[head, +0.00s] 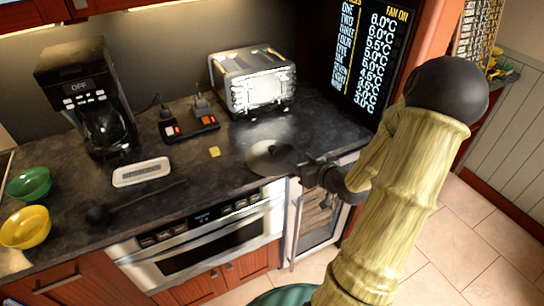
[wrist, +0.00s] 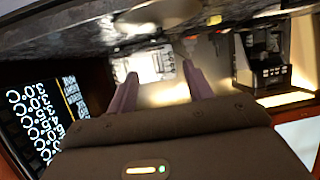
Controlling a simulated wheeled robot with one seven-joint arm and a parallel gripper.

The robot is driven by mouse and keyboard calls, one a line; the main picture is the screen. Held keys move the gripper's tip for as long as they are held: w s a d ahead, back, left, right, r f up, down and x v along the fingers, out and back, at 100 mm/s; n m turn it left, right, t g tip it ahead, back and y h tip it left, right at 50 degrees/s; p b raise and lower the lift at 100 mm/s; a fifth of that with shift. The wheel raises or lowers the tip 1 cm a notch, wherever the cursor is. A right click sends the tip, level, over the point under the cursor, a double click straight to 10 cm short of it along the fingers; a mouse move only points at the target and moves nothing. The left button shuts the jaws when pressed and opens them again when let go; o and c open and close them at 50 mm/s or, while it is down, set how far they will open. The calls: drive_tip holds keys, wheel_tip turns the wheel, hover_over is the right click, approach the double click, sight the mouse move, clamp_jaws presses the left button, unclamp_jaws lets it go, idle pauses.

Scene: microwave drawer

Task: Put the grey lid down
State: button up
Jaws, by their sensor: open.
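The grey lid (head: 270,156) is a round, shallow disc with a small dark knob. It is on or just above the dark counter near its front edge, right of the middle in the head view; I cannot tell if it fully rests there. My gripper (head: 308,172) is just right of the lid, low over the counter's front edge. In the wrist view my gripper (wrist: 160,73) shows two fingers spread apart with nothing clearly between them. A pale grey rounded shape at the top of that view may be the lid (wrist: 158,14).
A silver toaster (head: 254,82) stands behind the lid, with a power strip (head: 190,129) to its left. A coffee maker (head: 88,95), green bowl (head: 30,184), yellow bowl (head: 25,227) and black ladle (head: 135,202) are further left. The microwave drawer (head: 205,240) is below the counter.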

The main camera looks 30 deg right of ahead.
sight(275, 149)
drive_tip(key=p+x, duration=0.1)
drive_tip(key=x, duration=1.1)
drive_tip(key=shift+f+p, duration=0.1)
drive_tip(key=shift+p, duration=0.2)
drive_tip(key=shift+w+a, duration=0.15)
drive_tip(key=shift+a, duration=0.1)
drive_tip(key=p+x, duration=0.2)
drive_tip(key=x, duration=0.2)
drive_tip(key=shift+d+f, duration=0.1)
drive_tip(key=shift+d, duration=0.05)
drive_tip(key=shift+w+f, duration=0.2)
clamp_jaws()
